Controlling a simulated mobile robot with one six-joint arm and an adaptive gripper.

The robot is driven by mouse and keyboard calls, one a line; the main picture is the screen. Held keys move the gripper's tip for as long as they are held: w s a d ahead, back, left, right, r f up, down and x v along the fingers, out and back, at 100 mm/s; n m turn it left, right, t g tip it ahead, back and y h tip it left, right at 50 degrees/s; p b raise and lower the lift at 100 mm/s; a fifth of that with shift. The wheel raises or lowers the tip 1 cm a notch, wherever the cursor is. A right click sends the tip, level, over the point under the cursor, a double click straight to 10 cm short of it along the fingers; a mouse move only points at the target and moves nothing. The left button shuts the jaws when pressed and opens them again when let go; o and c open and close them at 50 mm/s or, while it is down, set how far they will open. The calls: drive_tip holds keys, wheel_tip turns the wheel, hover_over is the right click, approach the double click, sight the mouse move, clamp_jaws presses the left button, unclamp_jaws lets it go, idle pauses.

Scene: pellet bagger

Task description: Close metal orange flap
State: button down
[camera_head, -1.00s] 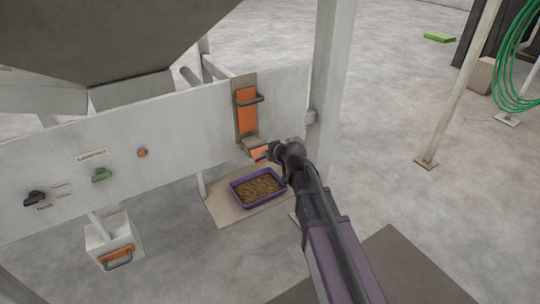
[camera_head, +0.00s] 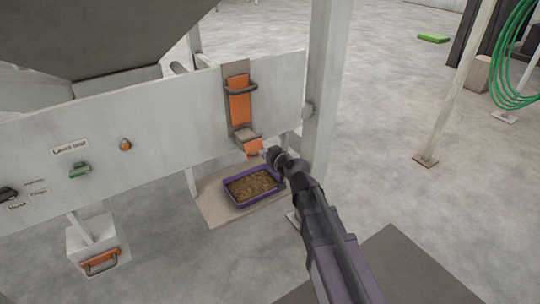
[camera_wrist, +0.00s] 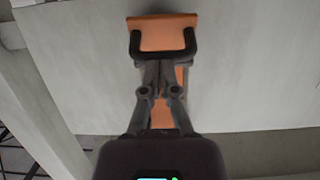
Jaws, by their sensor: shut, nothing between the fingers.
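The orange metal flap (camera_head: 239,106) sits in an upright grey frame on the white machine panel, with a dark bar handle across its upper part. The wrist view shows an orange plate (camera_wrist: 162,32) with a dark U-shaped handle at the top. My gripper (camera_head: 268,154) is low, just right of a small orange spout (camera_head: 253,146) below the flap. In the wrist view my gripper (camera_wrist: 160,68) is shut and empty, its fingertips just below the handle in the picture; contact cannot be told. More orange shows behind the fingers.
A purple tray (camera_head: 229,196) of pellets stands on a board under the spout. A white post (camera_head: 325,90) rises just right of the panel. A box with an orange handle (camera_head: 100,262) hangs lower left. Open concrete floor lies to the right.

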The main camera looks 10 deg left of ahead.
drive_tip(key=shift+w+a+f+b, duration=0.1)
drive_tip(key=shift+a+f+b, duration=0.1)
drive_tip(key=shift+f+b, duration=0.4)
drive_tip(key=shift+w+a+f+b, duration=0.15)
drive_tip(key=shift+a+f+b, duration=0.05)
drive_tip(key=shift+f+b, duration=0.3)
drive_tip(key=shift+w+a+f+b, duration=0.1)
drive_tip(key=shift+a+f+b, duration=0.1)
drive_tip(key=shift+f+b, duration=0.4)
drive_tip(key=s+d+p, duration=0.1)
drive_tip(key=s+d, duration=0.8)
drive_tip(key=shift+s+r, duration=0.15)
drive_tip(key=shift+r, duration=0.3)
drive_tip(key=shift+r, duration=0.1)
